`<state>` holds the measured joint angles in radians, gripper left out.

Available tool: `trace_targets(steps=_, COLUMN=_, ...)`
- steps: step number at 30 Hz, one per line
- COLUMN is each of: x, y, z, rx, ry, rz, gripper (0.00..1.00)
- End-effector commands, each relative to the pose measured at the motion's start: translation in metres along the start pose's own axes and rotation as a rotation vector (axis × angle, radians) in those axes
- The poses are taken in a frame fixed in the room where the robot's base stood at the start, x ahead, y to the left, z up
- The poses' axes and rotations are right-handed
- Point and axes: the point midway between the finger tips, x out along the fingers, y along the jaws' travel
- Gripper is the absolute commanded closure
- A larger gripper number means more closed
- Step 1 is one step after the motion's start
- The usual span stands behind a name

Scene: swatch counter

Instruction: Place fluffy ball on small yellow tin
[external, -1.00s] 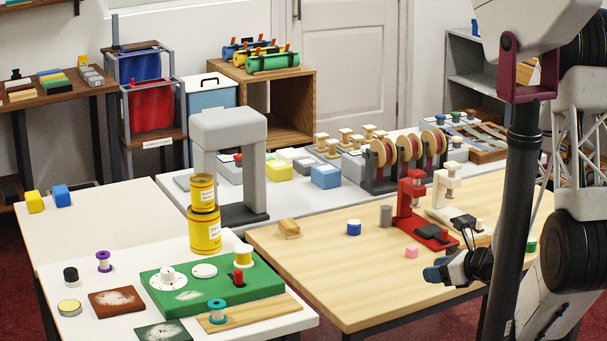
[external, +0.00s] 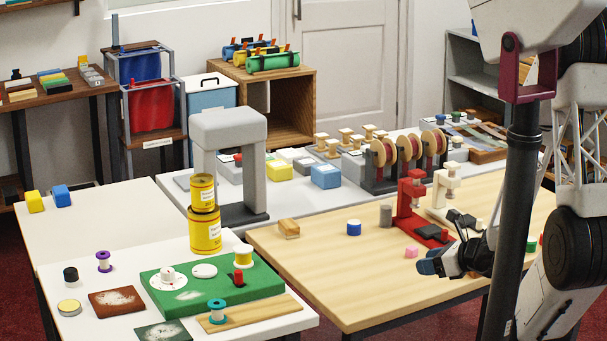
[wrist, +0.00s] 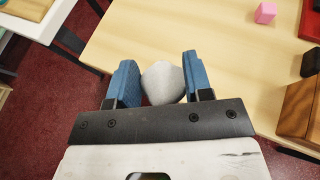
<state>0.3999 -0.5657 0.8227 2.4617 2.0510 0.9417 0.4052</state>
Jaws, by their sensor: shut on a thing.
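A pale grey-white rounded ball (wrist: 163,83) sits between the two blue fingers of my gripper (wrist: 160,72) in the wrist view. My gripper is shut on it. In the external view my gripper (external: 430,264) is at the right, over the front edge of the wooden table, and the ball cannot be made out there. Two yellow tins stand stacked at the left-centre. The smaller yellow tin (external: 203,194) is upright on top of the larger yellow tin (external: 205,233). My gripper is well to the right of this stack and apart from it.
A tall grey arch (external: 228,128) rises just behind the tins. A green board (external: 212,296) with spools lies in front of them.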

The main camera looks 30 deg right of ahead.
Motion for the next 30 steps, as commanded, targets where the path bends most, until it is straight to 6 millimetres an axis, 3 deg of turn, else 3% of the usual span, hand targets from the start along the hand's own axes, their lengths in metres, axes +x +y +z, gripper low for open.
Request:
trace_targets(steps=17, x=0.086, y=0.0, z=0.11, rx=-0.116, ry=-0.001, rz=0.276, gripper=0.75)
trace_targets(steps=30, x=0.157, y=0.032, z=0.201, rx=-0.213, ry=-0.001, rz=0.507, gripper=0.75)
